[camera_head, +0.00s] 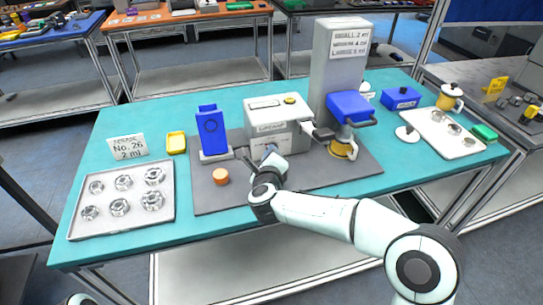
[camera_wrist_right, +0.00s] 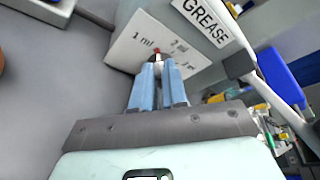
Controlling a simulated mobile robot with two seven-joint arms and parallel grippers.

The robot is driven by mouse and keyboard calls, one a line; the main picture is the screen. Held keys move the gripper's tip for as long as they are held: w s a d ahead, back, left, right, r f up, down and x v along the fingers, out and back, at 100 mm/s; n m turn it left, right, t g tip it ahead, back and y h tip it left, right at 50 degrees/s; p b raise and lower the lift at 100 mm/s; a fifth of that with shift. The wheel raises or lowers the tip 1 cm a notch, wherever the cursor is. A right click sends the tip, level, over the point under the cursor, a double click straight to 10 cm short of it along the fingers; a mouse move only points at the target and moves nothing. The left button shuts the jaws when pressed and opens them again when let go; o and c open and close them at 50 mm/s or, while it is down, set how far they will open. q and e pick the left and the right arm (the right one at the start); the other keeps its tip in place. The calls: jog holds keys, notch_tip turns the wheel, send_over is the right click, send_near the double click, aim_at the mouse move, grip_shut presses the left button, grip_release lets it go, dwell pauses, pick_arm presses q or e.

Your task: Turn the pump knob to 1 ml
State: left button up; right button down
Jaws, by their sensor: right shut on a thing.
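The grease pump is a white box (camera_head: 263,108) with a "GREASE" label, on a dark grey mat in the head view. In the right wrist view its dial plate (camera_wrist_right: 124,53) shows "1 ml" at the upper left and other markings to the right, too blurred to read fully. The dark pump knob (camera_wrist_right: 155,57) has a red mark at its top, pointing up between "1 ml" and the marking on its right. My right gripper (camera_wrist_right: 158,80) is shut on the knob, its blue fingers on both sides of it. My left gripper is not in view.
A blue device (camera_head: 211,132) and an orange round piece (camera_head: 221,176) stand left of the pump. A tall grey machine with a blue head (camera_head: 349,106) stands right. A metal tray (camera_head: 105,203) of parts lies at the left, a white tray (camera_head: 432,140) at the right.

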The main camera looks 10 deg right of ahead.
jog(key=shift+a+f+n+h+b, duration=0.15)
jog(key=shift+n+h+b, duration=0.2)
jog(key=shift+n, duration=0.35)
jog(key=c, duration=1.2)
grip_release()
jog(key=shift+o, duration=0.2)
jog(key=shift+s, duration=0.1)
jog(key=v, duration=1.3)
jog(key=shift+s+f+b, duration=0.2)
jog(key=shift+b, duration=0.2)
